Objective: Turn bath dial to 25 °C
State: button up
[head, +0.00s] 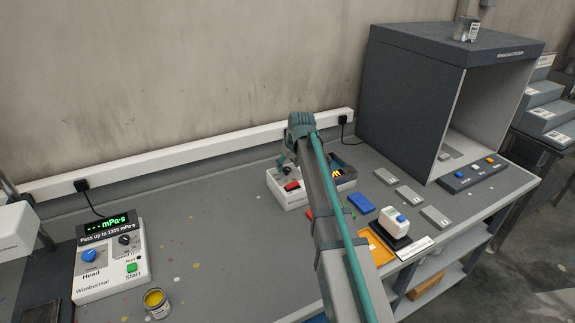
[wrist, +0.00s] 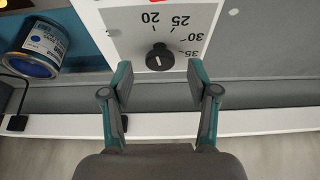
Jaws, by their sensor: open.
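The bath dial's black knob (wrist: 158,57) shows in the wrist view on a white panel (wrist: 120,22) printed with 20, 25, 30 and 35. A small pale mark shows on the knob, but I cannot tell which number it points to. My gripper (wrist: 159,74) is open, its two fingertips apart to the left and right of the knob in the picture. No contact with the knob shows. In the head view my gripper (head: 287,161) is small and partly hidden by my arm, and I cannot make out the dial there.
A blue paint can (wrist: 42,48) is left of the panel in the wrist view.

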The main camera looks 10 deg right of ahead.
jog(key=shift+x, duration=0.75)
jog(key=shift+c, duration=0.2)
grip_shut()
jog(key=shift+m, duration=0.3)
jog(key=m, duration=0.2)
jog(key=m+h, duration=0.1)
jog(key=shift+a+m+h+b, duration=0.2)
jog(key=shift+m+h+b, duration=0.1)
jog(key=shift+m, duration=0.1)
jog(key=shift+a+m+h, duration=0.1)
jog(key=shift+m+h, duration=0.6)
jog(key=shift+m, duration=1)
